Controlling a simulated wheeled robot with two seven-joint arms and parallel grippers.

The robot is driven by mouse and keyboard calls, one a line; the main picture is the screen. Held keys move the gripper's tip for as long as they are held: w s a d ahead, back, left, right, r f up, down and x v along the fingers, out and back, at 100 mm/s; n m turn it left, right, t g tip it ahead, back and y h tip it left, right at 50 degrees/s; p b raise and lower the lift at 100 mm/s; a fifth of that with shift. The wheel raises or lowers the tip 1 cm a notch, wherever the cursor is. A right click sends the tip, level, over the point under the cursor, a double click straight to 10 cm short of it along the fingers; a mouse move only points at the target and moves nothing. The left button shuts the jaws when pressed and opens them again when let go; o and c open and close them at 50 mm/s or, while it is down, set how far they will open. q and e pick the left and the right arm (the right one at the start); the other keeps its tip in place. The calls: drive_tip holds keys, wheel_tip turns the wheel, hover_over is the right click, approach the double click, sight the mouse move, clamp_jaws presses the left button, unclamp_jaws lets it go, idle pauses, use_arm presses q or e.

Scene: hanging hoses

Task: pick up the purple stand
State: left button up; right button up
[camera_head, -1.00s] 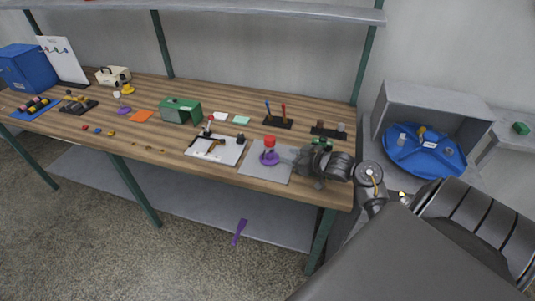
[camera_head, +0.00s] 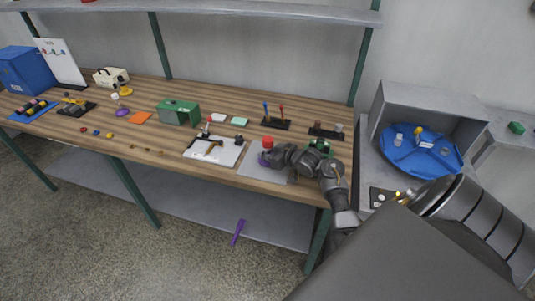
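My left gripper is out of view.
A white board with tools (camera_head: 226,155) lies just left of the mat. A black holder with two upright handles (camera_head: 275,124) and a dark rack (camera_head: 325,134) stand behind.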

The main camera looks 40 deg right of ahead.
sight(269, 146)
drive_tip(key=c, duration=0.7)
drive_tip(key=shift+r, duration=0.1)
drive_tip(key=shift+r, duration=0.45)
wheel_tip(269, 146, up, 2)
drive_tip(key=shift+b, duration=0.4)
drive_tip(key=s+a+r, duration=0.2)
drive_tip(key=s+r, duration=0.3)
drive_tip(key=s, duration=0.1)
drive_tip(key=s+a+r+p, duration=0.1)
drive_tip(key=s+a+r, duration=0.1)
drive_tip(key=s+r, duration=0.3)
drive_tip(key=shift+s+a, duration=0.3)
drive_tip(key=shift+s, duration=0.85)
